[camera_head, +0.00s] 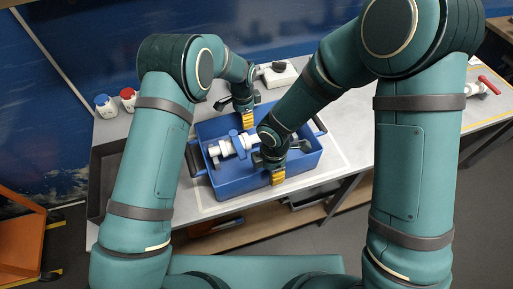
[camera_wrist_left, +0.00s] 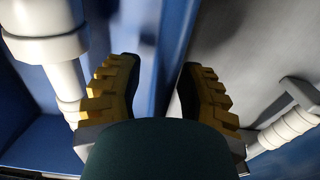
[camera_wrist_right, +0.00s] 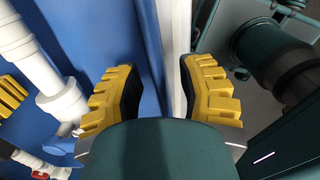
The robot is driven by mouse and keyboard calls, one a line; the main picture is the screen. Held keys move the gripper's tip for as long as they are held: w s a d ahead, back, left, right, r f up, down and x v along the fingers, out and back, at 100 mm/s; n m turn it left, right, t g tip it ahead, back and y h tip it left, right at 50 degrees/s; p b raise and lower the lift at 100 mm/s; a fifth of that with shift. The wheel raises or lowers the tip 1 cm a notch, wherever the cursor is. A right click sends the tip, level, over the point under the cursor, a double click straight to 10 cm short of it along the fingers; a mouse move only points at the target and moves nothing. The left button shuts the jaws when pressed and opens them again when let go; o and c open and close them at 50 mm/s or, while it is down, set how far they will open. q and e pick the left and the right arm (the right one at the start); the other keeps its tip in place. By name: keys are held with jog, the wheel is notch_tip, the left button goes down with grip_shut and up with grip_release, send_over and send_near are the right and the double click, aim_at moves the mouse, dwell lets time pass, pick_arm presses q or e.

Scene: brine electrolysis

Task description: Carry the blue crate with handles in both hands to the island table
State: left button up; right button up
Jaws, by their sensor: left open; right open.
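The blue crate (camera_head: 222,187) sits on the grey bench, with dark handles at its left end (camera_head: 192,160) and right end (camera_head: 319,124). White pipe fittings with a blue valve (camera_head: 232,145) lie inside it. My left gripper (camera_head: 248,119) is open at the crate's back wall; in the left wrist view the blue wall (camera_wrist_left: 172,45) runs between its fingers. My right gripper (camera_head: 278,177) is open at the front wall; in the right wrist view the wall's rim (camera_wrist_right: 178,40) runs between its fingers. Contact with the walls cannot be told.
The grey bench (camera_head: 350,120) has free room right of the crate. A dark tray (camera_head: 103,175) lies to the left, near blue-capped (camera_head: 105,106) and red-capped (camera_head: 128,98) bottles. A white device (camera_head: 280,74) stands behind the crate. An orange frame (camera_head: 22,240) stands at lower left.

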pick_arm(q)
jog(key=shift+f, duration=0.2)
pick_arm(e)
jog(key=shift+f, duration=0.2)
pick_arm(q)
grip_shut()
pick_arm(e)
grip_shut()
